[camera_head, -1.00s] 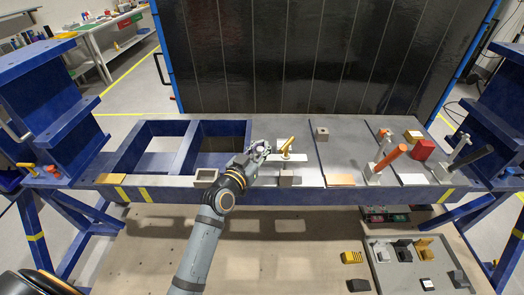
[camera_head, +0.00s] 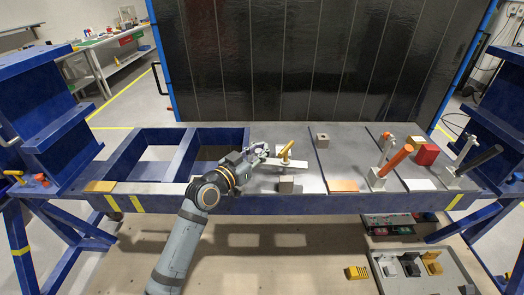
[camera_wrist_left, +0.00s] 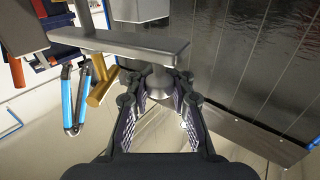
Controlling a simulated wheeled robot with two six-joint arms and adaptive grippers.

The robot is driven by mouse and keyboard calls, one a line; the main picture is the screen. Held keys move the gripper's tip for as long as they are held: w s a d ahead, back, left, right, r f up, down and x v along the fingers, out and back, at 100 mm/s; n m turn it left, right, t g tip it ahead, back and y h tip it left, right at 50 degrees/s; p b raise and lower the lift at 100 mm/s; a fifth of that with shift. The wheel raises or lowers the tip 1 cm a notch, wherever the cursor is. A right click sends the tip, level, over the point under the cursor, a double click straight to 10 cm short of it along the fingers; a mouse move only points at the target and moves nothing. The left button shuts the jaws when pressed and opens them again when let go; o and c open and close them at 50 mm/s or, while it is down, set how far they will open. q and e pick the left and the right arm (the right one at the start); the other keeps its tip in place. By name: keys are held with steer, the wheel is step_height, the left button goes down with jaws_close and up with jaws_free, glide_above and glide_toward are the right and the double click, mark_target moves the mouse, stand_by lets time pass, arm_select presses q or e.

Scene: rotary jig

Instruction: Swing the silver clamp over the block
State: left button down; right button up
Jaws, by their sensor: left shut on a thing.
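The silver clamp (camera_head: 290,164) is a flat bar on the bench with a yellow handle (camera_head: 287,150) standing at its middle. My left gripper (camera_head: 258,153) is at the bar's left end. In the left wrist view the gripper (camera_wrist_left: 160,98) has its fingers closed around a round silver knob (camera_wrist_left: 160,80) attached to the clamp bar (camera_wrist_left: 120,44). The grey block (camera_head: 286,184) sits on the bench just in front of the bar; the bar does not lie over it. A grey block also shows at the top of the left wrist view (camera_wrist_left: 140,10). My right gripper is not in view.
To the right stand an orange-handled clamp (camera_head: 391,165) and a black-handled clamp (camera_head: 470,165), with a red block (camera_head: 427,154) behind. Another grey block (camera_head: 322,140) sits at the back. Openings in the blue bench frame (camera_head: 185,155) lie to the left. A tall black panel (camera_head: 310,60) stands behind.

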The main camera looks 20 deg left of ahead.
arm_select(q)
steer(key=shift+r, duration=0.1)
stand_by(0.8)
steer(key=c, duration=1.5)
jaws_free()
steer(key=shift+a, duration=0.15)
steer(key=o, duration=0.4)
steer(key=shift+a, duration=0.2)
steer(key=shift+c, duration=0.2)
steer(key=shift+d, duration=0.15)
steer(key=shift+s, duration=0.35)
steer(key=v, duration=0.6)
steer(key=shift+w, duration=0.15)
steer(key=shift+s+a, duration=0.25)
steer(key=shift+s, duration=0.3)
